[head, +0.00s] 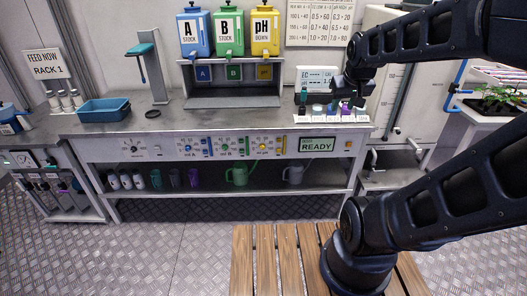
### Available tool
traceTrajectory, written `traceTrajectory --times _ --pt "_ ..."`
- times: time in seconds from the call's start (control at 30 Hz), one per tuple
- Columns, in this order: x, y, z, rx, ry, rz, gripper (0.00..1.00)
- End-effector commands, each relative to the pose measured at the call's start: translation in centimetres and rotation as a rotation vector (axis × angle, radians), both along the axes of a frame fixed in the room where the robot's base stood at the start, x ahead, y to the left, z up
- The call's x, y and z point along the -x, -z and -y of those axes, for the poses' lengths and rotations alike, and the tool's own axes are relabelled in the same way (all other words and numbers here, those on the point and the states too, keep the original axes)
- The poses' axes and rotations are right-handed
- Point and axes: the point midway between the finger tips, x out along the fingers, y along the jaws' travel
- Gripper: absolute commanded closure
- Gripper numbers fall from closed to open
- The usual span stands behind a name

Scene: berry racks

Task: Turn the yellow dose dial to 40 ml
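The yellow dose dial (263,146) is on the front panel of the bench, right of the green dial (225,148) and the blue dial (190,150). Small markings surround it, too small to read, so I cannot tell its setting. A green display (319,145) to its right reads READY. My gripper (345,98) is above the back right of the bench, up and to the right of the yellow dial and apart from it. It is small and dark in this view, and its fingers are hard to make out.
Small bottles and probes (332,108) stand on a white strip below my gripper. Blue, green and yellow tanks (265,35) hang above an open shelf (235,98). A blue tray (104,110) sits at left. The bench top before the shelf is mostly clear. A grey jug (294,175) stands below.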

Motion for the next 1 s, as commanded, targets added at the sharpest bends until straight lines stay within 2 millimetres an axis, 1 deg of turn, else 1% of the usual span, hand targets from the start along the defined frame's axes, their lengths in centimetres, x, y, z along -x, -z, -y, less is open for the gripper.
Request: traceTrajectory --times 0.03,0.1,0.27,0.3,0.5,0.7,1.0 --pt "-1.6 0.5 -0.2 0.009 -0.016 0.01 0.62" --pt "-3.7 0.9 -0.6 0.022 -0.041 0.034 0.62" --pt "-8.4 2.3 -1.5 0.047 -0.096 0.091 0.62" --pt "-9.6 2.7 -1.8 0.052 -0.111 0.105 0.62" --pt "-15.0 5.0 -3.2 0.075 -0.183 0.176 0.62" --pt "-20.1 7.7 -4.9 0.087 -0.251 0.25 0.62" --pt "-26.5 12.7 -7.8 0.09 -0.347 0.362 0.62"
